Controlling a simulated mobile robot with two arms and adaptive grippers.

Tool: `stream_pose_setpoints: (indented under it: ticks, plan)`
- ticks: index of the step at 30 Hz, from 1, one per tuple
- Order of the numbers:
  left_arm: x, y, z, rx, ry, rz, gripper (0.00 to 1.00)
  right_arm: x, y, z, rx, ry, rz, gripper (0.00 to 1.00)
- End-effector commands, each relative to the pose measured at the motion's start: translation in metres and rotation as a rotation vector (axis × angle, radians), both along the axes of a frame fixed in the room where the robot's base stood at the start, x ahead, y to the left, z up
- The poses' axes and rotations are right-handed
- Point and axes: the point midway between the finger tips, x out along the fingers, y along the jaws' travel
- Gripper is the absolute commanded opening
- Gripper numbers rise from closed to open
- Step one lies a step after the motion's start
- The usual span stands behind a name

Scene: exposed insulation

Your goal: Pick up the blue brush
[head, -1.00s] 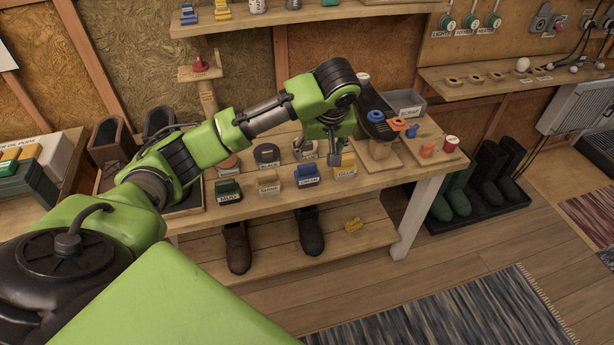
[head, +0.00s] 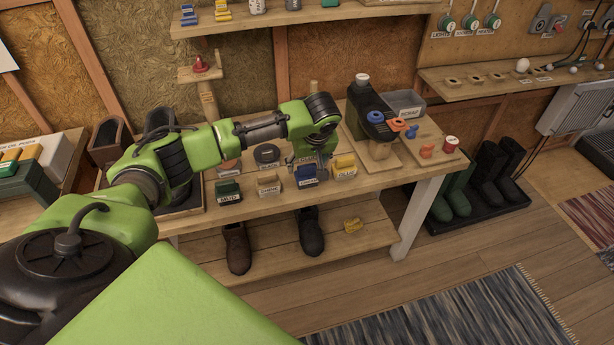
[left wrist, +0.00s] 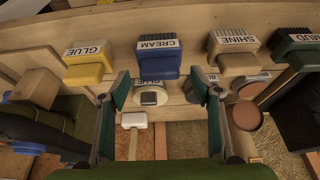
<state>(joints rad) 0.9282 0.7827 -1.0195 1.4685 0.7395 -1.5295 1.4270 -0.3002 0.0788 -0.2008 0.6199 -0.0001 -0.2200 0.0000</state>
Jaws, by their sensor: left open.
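The blue brush (head: 307,178), with a white label reading CREAM, stands on the workbench in a row of brushes. In the left wrist view the blue brush (left wrist: 158,66) is upper middle, its blue side facing me below a dark top. My left gripper (head: 309,163) is low over the bench, close behind the brush in the head view and partly overlapping it. In the left wrist view my left gripper (left wrist: 162,92) has its two fingers wide apart, with the brush between and just beyond the tips. It holds nothing. My right gripper is not in view.
The yellow GLUE brush (head: 345,164) and tan SHINE brush (head: 268,184) flank the blue one closely. A green MUD brush (head: 228,189) is further left. A dark round tin (head: 266,154) lies behind. Shoes (head: 311,230) stand on the lower shelf.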

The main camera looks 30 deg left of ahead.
Motion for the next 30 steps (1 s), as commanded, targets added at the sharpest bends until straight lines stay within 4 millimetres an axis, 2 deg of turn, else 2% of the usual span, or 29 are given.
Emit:
stream_pose_setpoints:
  ticks: [4, 12, 13, 18, 30]
  plan:
    - [0.004, 0.005, -0.017, 0.001, 0.001, 0.000, 0.58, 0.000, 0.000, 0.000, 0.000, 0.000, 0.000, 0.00]
    - [0.006, 0.006, -0.021, 0.000, -0.002, -0.002, 0.58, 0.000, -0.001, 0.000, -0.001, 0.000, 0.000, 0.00]
    - [0.006, 0.006, -0.021, 0.000, -0.002, -0.002, 0.56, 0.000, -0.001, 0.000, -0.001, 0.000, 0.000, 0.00]
    - [0.005, 0.006, -0.020, 0.000, -0.002, -0.002, 0.15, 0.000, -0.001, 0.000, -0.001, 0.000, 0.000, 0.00]
    - [0.006, 0.006, -0.017, 0.000, -0.002, -0.001, 0.14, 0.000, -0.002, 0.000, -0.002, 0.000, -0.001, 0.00]
